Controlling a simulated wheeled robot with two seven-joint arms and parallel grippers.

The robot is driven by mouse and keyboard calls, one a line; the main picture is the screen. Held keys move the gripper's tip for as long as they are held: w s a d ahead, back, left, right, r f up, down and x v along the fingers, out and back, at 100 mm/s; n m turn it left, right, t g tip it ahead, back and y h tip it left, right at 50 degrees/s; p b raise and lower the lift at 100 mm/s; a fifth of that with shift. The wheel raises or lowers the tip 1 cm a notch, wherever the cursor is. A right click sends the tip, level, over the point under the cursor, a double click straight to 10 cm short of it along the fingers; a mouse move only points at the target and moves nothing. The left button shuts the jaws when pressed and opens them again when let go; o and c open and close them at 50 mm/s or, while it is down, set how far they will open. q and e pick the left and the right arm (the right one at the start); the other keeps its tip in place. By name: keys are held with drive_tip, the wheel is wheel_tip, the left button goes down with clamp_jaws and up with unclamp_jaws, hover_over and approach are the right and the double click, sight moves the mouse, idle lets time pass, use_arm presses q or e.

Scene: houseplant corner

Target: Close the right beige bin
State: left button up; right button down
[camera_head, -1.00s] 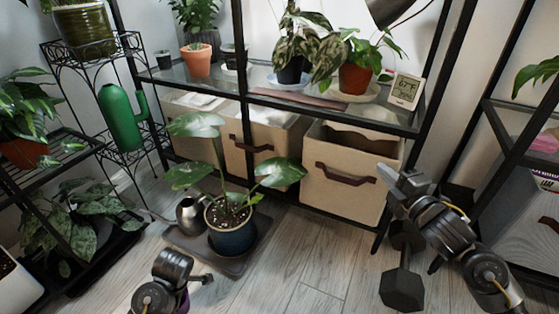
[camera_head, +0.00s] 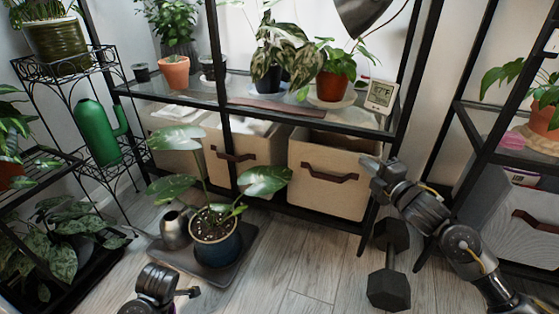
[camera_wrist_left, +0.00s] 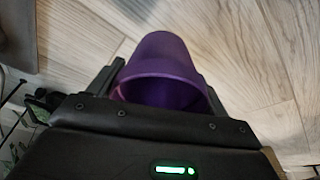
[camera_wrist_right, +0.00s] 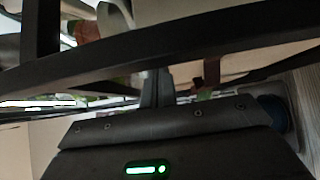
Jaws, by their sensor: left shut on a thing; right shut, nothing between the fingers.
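The right beige bin (camera_head: 325,190) stands under the glass shelf, with a dark brown handle (camera_head: 330,175) on its front. Its dark open top shows below the shelf edge. My right gripper (camera_head: 368,168) is shut and empty at the bin's upper right front edge; I cannot tell whether it touches. In the right wrist view, its shut fingers (camera_wrist_right: 157,88) are close to a black frame bar and beige surface. My left gripper (camera_head: 185,292) is low at the front, shut on a purple pot (camera_wrist_left: 160,65), mostly hidden in the head view.
A second beige bin (camera_head: 245,160) stands left of it. A potted plant (camera_head: 215,240) and metal watering can (camera_head: 176,228) stand on a dark tray before the shelf. A dumbbell (camera_head: 388,285) lies on the floor below my right arm.

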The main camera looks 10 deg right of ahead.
drive_tip(key=shift+w+d+r, duration=0.2)
drive_tip(key=shift+d+r, duration=0.05)
drive_tip(key=shift+d, duration=0.1)
use_arm(q)
drive_tip(key=shift+s, duration=0.1)
use_arm(e)
drive_tip(key=shift+a, duration=0.1)
use_arm(q)
drive_tip(key=shift+a, duration=0.1)
use_arm(e)
drive_tip(key=shift+s+a, duration=0.2)
drive_tip(key=shift+a, duration=0.1)
use_arm(q)
drive_tip(key=shift+s+d+r+p, duration=0.15)
drive_tip(key=shift+d+r+p, duration=0.1)
drive_tip(key=shift+r+p, duration=0.2)
drive_tip(key=p+v, duration=0.3)
drive_tip(key=p, duration=0.1)
drive_tip(key=shift+a+r, duration=0.25)
drive_tip(key=shift+r, duration=0.35)
use_arm(e)
drive_tip(key=s, duration=1.3)
drive_tip(key=shift+a+f, duration=0.2)
drive_tip(key=shift+a, duration=0.1)
use_arm(q)
drive_tip(key=shift+s, duration=0.1)
use_arm(e)
drive_tip(key=shift+s, duration=0.1)
